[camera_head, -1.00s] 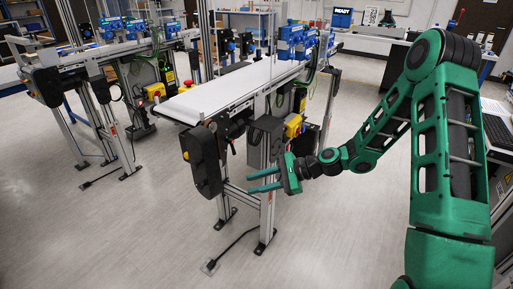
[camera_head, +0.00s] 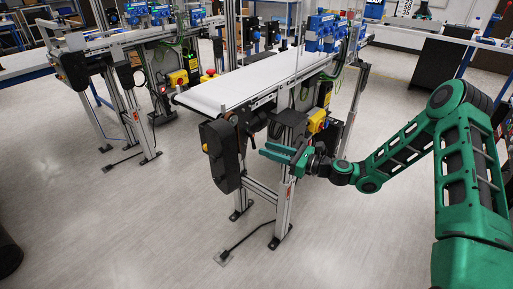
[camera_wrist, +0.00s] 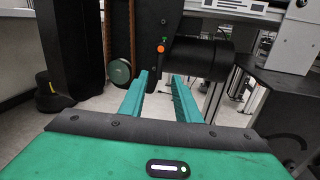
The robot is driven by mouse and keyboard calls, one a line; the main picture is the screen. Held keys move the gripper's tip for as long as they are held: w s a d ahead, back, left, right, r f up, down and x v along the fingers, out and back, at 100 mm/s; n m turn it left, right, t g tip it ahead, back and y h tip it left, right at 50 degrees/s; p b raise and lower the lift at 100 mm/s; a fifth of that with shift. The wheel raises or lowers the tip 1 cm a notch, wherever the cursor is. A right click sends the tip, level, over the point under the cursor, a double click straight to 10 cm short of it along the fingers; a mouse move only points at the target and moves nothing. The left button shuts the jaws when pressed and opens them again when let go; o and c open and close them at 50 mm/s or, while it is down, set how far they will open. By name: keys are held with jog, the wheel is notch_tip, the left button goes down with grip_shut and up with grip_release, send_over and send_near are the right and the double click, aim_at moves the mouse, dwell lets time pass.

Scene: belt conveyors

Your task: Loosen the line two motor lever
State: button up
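My gripper (camera_head: 267,149) is at the near end of the nearer conveyor (camera_head: 225,92), just right of its black end housing (camera_head: 222,155). In the wrist view its two green fingers (camera_wrist: 163,76) point forward, apart, with nothing seen between them. A small lever-like part with an orange tip (camera_wrist: 161,48) stands upright on a black housing just beyond the fingertips, near the middle. Contact with it cannot be seen. A dark cylindrical motor body (camera_wrist: 200,58) lies right of that part. In the head view, the fingers and dark parts partly hide this area.
A second conveyor (camera_head: 100,42) stands at the left. A yellow box (camera_head: 317,120) and dark box (camera_head: 290,117) sit close above and right of my gripper. Metal legs (camera_head: 284,205) stand beneath it. The floor in front (camera_head: 130,220) is mostly clear.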

aim_at(252, 141)
jog(key=shift+x, duration=2.45)
grip_shut()
